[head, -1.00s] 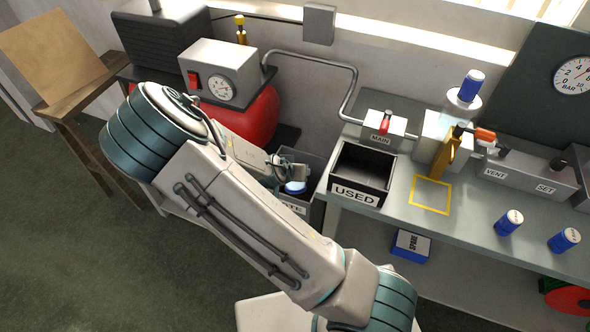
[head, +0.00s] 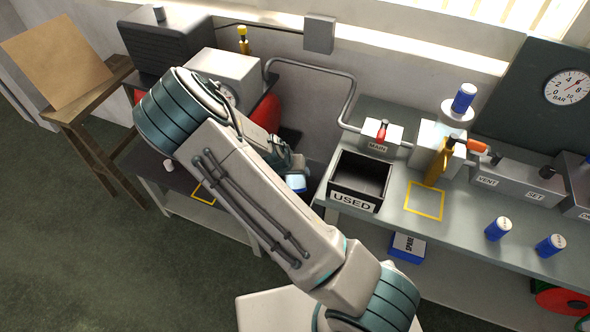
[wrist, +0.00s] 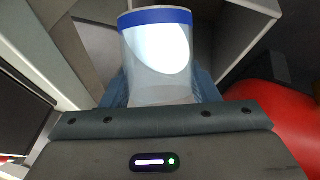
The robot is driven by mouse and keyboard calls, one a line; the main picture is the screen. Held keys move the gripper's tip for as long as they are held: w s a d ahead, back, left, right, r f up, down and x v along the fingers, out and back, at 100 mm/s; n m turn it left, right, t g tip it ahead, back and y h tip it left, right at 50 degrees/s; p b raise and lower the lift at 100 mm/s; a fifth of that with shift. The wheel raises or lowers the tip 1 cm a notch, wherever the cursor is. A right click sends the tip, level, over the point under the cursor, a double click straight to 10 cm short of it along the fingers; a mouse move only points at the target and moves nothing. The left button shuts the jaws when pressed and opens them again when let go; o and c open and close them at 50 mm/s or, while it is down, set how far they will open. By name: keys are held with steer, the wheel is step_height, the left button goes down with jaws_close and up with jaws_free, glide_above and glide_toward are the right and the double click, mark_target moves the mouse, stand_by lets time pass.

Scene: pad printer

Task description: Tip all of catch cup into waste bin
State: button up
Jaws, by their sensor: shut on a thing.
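The catch cup (wrist: 158,60) is clear with a blue band at its rim, and a bright white oval shows inside it. My gripper (wrist: 160,92) is shut on the cup, one finger on each side. In the head view the cup (head: 296,183) shows as a small pale-blue shape at the end of my arm, seemingly tilted; its contents cannot be made out. The waste bin is mostly hidden behind my arm in the head view. Grey panels with a pale edge (wrist: 252,45), possibly the bin, show beyond the cup in the wrist view.
An open black box marked USED (head: 352,200) stands on the bench just right of the cup. A red tank (head: 265,113) and a grey gauge box (head: 222,66) are behind my arm. A low table (head: 225,214) with a yellow outline is at left.

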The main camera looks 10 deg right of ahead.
steer(key=shift+w+d+r+n+g+p, duration=0.15)
steer(key=shift+w+r+g+p, duration=0.1)
steer(key=shift+g+p, duration=0.45)
steer(key=shift+w+a+r+n+g+p, duration=0.1)
steer(key=shift+r+n+g+p, duration=0.1)
steer(key=shift+g+p, duration=0.45)
steer(key=shift+w+r+g+y, duration=0.1)
steer(key=shift+w+g+y, duration=0.15)
steer(key=shift+g, duration=0.5)
steer(key=g, duration=0.2)
steer(key=w+n+g+b, duration=0.1)
steer(key=g, duration=0.1)
steer(key=shift+d+y, duration=0.15)
steer(key=shift+y, duration=0.1)
steer(key=shift+w+r+g+b, duration=0.15)
steer(key=shift+g+b, duration=0.2)
steer(key=shift+g, duration=0.35)
